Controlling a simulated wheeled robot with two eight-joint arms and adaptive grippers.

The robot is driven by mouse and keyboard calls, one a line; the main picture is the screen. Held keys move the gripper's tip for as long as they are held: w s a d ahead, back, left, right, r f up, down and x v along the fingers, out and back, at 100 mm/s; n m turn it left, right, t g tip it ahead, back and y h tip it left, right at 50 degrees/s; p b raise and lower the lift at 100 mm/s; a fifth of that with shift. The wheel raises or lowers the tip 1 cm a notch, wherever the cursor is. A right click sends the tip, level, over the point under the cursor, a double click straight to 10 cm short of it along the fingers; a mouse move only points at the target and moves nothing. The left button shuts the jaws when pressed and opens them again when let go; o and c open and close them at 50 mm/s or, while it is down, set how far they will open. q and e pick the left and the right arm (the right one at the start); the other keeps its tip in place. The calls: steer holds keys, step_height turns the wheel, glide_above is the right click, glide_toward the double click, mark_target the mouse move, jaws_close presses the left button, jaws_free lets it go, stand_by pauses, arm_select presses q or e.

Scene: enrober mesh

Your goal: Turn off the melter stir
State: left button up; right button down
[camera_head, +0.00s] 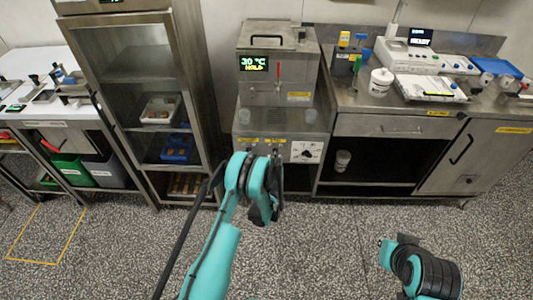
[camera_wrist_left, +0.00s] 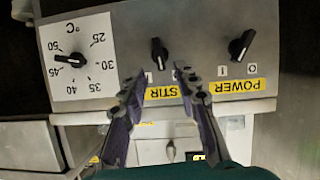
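The melter (camera_head: 279,92) stands in the middle of the head view, its green display reading 30 °C and HOLD. In the left wrist view its panel shows the black STIR knob (camera_wrist_left: 158,53), roughly upright in the picture, above a yellow STIR label (camera_wrist_left: 163,92). The knob's exact setting is hard to tell. My left gripper (camera_wrist_left: 158,73) is open, its two fingers apart just below the knob in the picture, with nothing between them. In the head view my left arm hides part of the melter front. My right arm shows at lower right; its fingers cannot be made out.
The black POWER knob (camera_wrist_left: 240,45) is right of STIR in the wrist view, and the temperature dial (camera_wrist_left: 77,60) is left. A steel shelf rack (camera_head: 140,65) stands left of the melter, a steel counter (camera_head: 400,125) right. The speckled floor in front is clear.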

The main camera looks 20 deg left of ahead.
mark_target(275, 153)
arm_select(q)
steer(key=shift+w+a+p, duration=0.2)
steer(key=shift+w+p, duration=0.25)
steer(key=shift+w, duration=0.15)
steer(key=b+x, duration=0.1)
steer(key=x, duration=0.1)
steer(key=b+x, duration=0.1)
steer(key=x, duration=0.1)
steer(key=shift+f, duration=0.4)
steer(key=shift+w+a+f, duration=0.1)
steer(key=shift+w+f, duration=0.05)
steer(key=shift+w, duration=0.45)
jaws_close()
steer(key=shift+s, duration=0.1)
